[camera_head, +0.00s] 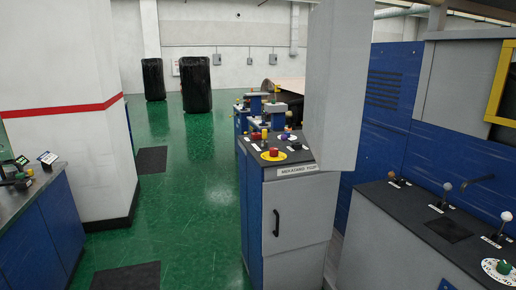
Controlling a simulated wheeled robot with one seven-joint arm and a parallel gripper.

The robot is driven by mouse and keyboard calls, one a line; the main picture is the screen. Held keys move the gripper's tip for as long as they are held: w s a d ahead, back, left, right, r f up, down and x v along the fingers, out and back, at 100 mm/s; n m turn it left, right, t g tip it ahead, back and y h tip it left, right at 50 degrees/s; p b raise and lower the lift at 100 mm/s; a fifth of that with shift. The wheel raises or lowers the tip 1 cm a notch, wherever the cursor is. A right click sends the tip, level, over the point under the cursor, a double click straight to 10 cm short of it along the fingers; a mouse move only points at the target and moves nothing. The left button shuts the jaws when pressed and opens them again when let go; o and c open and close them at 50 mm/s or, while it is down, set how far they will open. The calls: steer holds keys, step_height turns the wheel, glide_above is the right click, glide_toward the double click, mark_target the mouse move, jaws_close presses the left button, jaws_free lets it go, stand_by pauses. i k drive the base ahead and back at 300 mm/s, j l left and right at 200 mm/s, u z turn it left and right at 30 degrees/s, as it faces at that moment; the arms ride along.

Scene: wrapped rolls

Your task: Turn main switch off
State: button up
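No switch can be made out as the main switch. A grey cabinet (297,215) at the centre has a dark sloped top with a red button on a yellow disc (273,154) and smaller knobs. Its label is too small to read surely. At the lower right, a dark console top carries a round white dial with a green knob (502,267), a white-knobbed lever (506,216) and a grey-knobbed lever (447,187). My gripper is not in view.
A tall grey panel (336,80) rises behind the centre cabinet and hides part of the machine. A blue counter (45,215) stands at the left by a white pillar (60,130). Black wrapped rolls (196,84) stand at the back. Green floor (195,215) between is open, with dark mats.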

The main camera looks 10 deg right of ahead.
mark_target(273, 152)
steer(key=i+l+u, duration=0.1)
steer(key=i+u, duration=0.15)
steer(key=i, duration=0.15)
steer(key=i+l+u, duration=0.15)
steer(key=i+u, duration=0.15)
steer(key=i+l+u, duration=0.25)
steer(key=i, duration=0.25)
